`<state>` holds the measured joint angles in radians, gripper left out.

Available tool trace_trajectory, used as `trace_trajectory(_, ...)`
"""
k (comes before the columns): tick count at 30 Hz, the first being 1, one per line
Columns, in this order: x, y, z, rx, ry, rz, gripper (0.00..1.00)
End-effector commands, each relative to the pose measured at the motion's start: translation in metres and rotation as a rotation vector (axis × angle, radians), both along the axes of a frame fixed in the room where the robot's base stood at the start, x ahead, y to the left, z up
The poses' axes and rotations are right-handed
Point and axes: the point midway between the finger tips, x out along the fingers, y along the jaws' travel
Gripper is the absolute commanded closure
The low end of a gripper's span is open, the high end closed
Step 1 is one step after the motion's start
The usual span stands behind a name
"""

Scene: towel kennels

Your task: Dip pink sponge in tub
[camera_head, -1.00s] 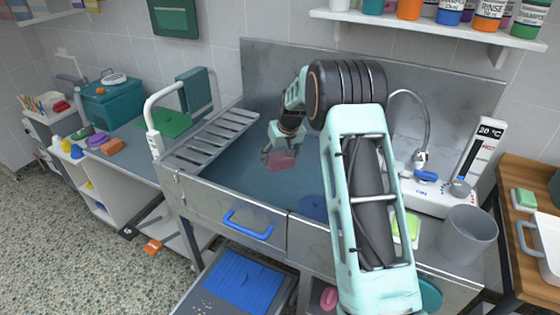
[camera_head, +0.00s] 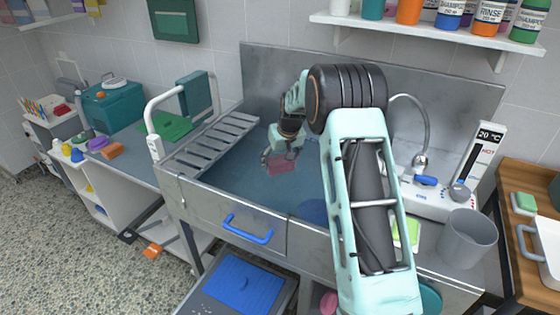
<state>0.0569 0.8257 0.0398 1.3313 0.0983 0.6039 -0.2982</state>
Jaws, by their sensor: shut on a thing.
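The tub (camera_head: 262,210) is a grey metal basin filled with bluish water, in the middle of the view. My gripper (camera_head: 270,157) reaches down into the tub and is shut on the pink sponge (camera_head: 283,167). The sponge looks darkened and tinted, at or under the water; its exact depth is hard to tell. My arm covers the right part of the tub.
A slatted rack (camera_head: 210,143) lies at the tub's left end beside a white rail (camera_head: 150,110). A tap (camera_head: 421,158), a temperature panel (camera_head: 474,160) and a grey bucket (camera_head: 467,238) stand on the right. A shelf of bottles (camera_head: 440,25) hangs above.

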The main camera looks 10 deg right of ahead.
Motion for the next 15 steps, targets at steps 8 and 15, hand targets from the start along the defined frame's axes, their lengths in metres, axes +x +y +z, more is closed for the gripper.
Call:
trace_trajectory(8, 0.0, 0.0, 0.004, 0.0, -0.001, 0.0, 0.51)
trace_trajectory(15, 0.001, 0.0, 0.026, -0.001, -0.002, 0.0, 0.51)
